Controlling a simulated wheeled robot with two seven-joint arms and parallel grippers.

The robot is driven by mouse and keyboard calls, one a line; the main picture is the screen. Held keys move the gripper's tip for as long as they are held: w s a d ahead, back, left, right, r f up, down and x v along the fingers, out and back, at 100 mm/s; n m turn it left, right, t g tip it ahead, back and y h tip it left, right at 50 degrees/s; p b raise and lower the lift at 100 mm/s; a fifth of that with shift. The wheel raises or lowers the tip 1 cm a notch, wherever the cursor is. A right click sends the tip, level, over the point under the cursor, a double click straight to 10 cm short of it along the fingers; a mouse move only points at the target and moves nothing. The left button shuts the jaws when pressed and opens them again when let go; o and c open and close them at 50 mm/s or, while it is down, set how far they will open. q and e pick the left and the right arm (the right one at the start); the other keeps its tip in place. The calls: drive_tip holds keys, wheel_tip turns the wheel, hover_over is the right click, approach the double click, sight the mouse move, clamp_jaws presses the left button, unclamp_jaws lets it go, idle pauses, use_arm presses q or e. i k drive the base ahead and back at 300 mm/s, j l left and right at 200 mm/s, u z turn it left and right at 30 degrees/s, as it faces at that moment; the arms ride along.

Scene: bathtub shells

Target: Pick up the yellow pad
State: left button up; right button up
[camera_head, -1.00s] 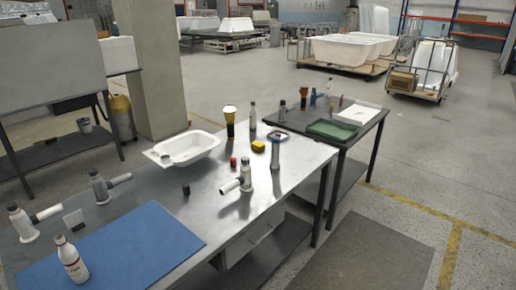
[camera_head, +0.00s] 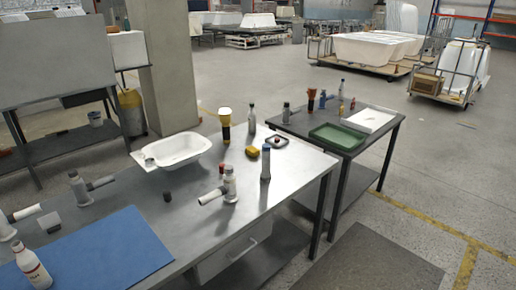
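The yellow pad (camera_head: 252,151) is a small, rounded yellow piece lying on the grey metal table (camera_head: 290,187), towards its far right part. Neither of my grippers shows in the head view.
A white basin (camera_head: 178,150) and a white-grey pipe fitting (camera_head: 229,185) are to the left. A second table with a green tray (camera_head: 337,136) adjoins behind. Open floor lies to the right.

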sight(252, 150)
drive_tip(key=i+l+u, duration=0.1)
drive_tip(key=i+l, duration=0.15)
drive_tip(key=l, duration=0.25)
drive_tip(key=i+l+u, duration=0.1)
drive_tip(key=l, duration=0.45)
drive_tip(key=i+l+u, duration=0.1)
drive_tip(key=i+l, duration=0.2)
drive_tip(key=l, duration=0.25)
drive_tip(key=i+l+u, duration=0.1)
drive_tip(key=l, duration=0.5)
drive_tip(key=i+l, duration=0.2)
drive_tip(key=l, duration=0.4)
drive_tip(key=i+l+u, duration=0.15)
drive_tip(key=l, duration=0.4)
drive_tip(key=i+l+u, duration=0.1)
drive_tip(key=l, duration=0.5)
drive_tip(key=i+l+u, duration=0.1)
drive_tip(key=l, duration=0.5)
